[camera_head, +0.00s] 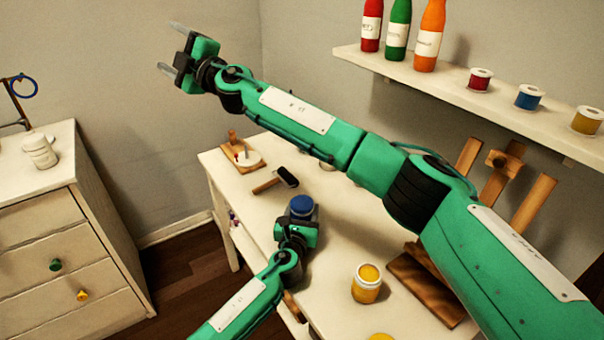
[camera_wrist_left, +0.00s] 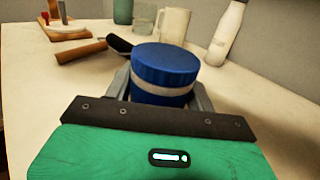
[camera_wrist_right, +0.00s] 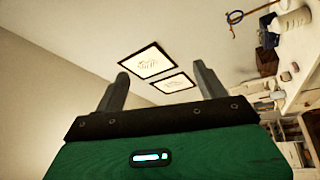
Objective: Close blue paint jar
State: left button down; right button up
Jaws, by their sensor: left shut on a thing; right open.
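The blue paint jar (camera_head: 301,206) stands on the white table in the head view. In the left wrist view the jar (camera_wrist_left: 158,97) sits between the fingers, with a ridged blue lid (camera_wrist_left: 166,62) on top and a pale band under the lid. I cannot tell whether the lid is tight. My left gripper (camera_head: 299,220) is shut on the jar; it also shows in the left wrist view (camera_wrist_left: 162,88). My right gripper (camera_head: 171,48) is open and empty, high up at the upper left, far from the jar. Its spread fingers show in the right wrist view (camera_wrist_right: 160,80).
A yellow paint jar (camera_head: 367,290) stands to the right on the table (camera_head: 335,250). A dark-headed brush (camera_head: 275,182) and a wooden board (camera_head: 231,160) lie behind the blue jar. A wooden easel (camera_head: 495,190) stands at right. A wall shelf (camera_head: 470,98) holds bottles and small jars.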

jog(key=s+a+f+n+g+h, duration=0.15)
jog(key=s+f+n+g, duration=0.25)
jog(key=f+n+g, duration=0.6)
jog(key=n+g+h, duration=0.2)
jog(key=n+h, duration=1.4)
jog(key=n, duration=0.1)
send_over(302, 202)
notch_tip(302, 202, down, 19)
jog(key=shift+f, duration=0.15)
jog(key=shift+f, duration=0.1)
jog(key=shift+f, duration=3.9)
jog(key=shift+c, duration=0.4)
